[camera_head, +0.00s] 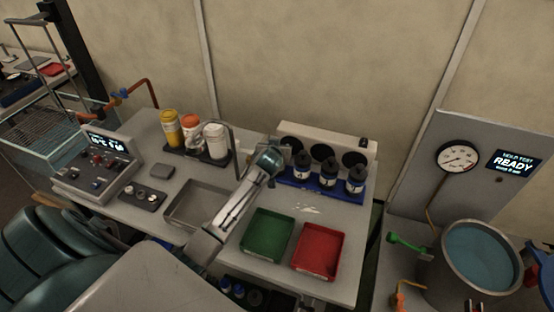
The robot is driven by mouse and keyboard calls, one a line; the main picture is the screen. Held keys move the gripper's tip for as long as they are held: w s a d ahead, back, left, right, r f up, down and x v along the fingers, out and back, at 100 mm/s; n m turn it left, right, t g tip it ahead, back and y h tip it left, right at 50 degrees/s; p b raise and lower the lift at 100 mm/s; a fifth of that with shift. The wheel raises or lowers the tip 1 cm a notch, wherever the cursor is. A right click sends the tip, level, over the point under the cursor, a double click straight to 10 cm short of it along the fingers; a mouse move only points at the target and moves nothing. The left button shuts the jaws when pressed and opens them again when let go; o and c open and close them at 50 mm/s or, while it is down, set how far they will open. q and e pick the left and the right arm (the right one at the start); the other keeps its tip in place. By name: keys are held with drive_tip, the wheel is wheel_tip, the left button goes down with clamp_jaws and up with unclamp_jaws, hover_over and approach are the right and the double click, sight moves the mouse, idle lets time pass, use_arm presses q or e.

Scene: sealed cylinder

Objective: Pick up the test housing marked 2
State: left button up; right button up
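Several dark housings with white labels stand upright in a blue rack (318,190) at the back right of the table. I see a left one (302,165), a middle one (328,173) and a right one (356,179). Their label marks are too small to read, so I cannot tell which is marked 2. My arm reaches across the table from the lower left, its teal wrist end just left of the rack. My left gripper (272,166) is too small and unclear there to show its fingers, and I see no housing held. My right gripper is not clearly in view.
A green tray (267,236) and a red tray (318,250) lie in front of the rack. A grey tray (187,207) is left of my arm. Bottles (193,133) and a control box (97,166) stand farther left. A water-filled pot (478,255) is at the right.

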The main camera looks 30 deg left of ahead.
use_arm(q)
clamp_jaws()
drive_tip(key=shift+w+r, duration=0.1)
idle(0.5)
